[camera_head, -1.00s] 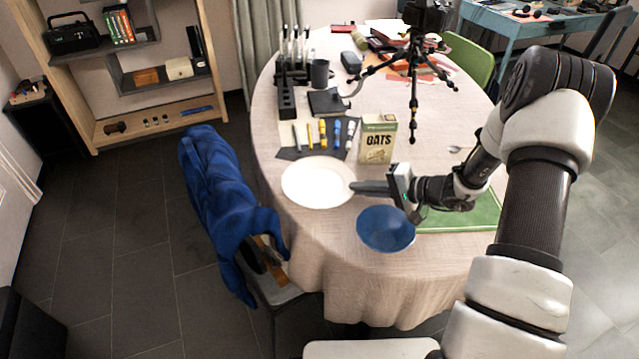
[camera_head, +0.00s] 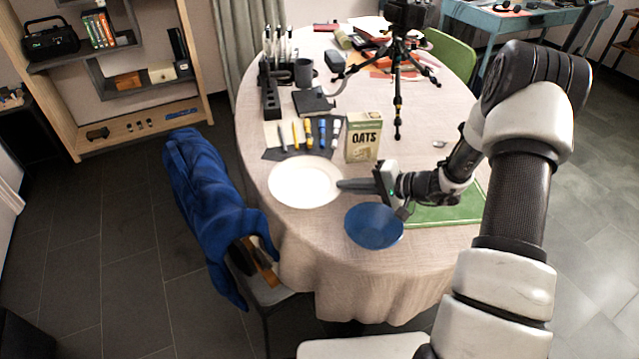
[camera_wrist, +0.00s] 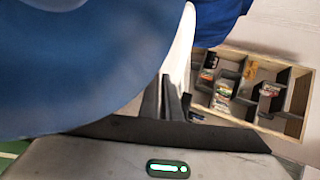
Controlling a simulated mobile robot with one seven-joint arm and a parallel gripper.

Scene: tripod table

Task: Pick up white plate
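The white plate (camera_head: 305,182) lies on the left front part of the table and looks flat. My gripper (camera_head: 342,185) reaches in from the right, with its fingertips at the plate's right rim. In the wrist view the two dark fingers (camera_wrist: 168,98) are close together, with the white plate's rim (camera_wrist: 181,52) running down between them. They look shut on that rim. The contact itself is small and partly hidden.
A blue bowl (camera_head: 373,227) stands just below my gripper and fills much of the wrist view (camera_wrist: 80,60). An oats box (camera_head: 363,138) stands behind the gripper. Markers (camera_head: 309,134) lie behind the plate. A chair with a blue jacket (camera_head: 208,195) is at the left.

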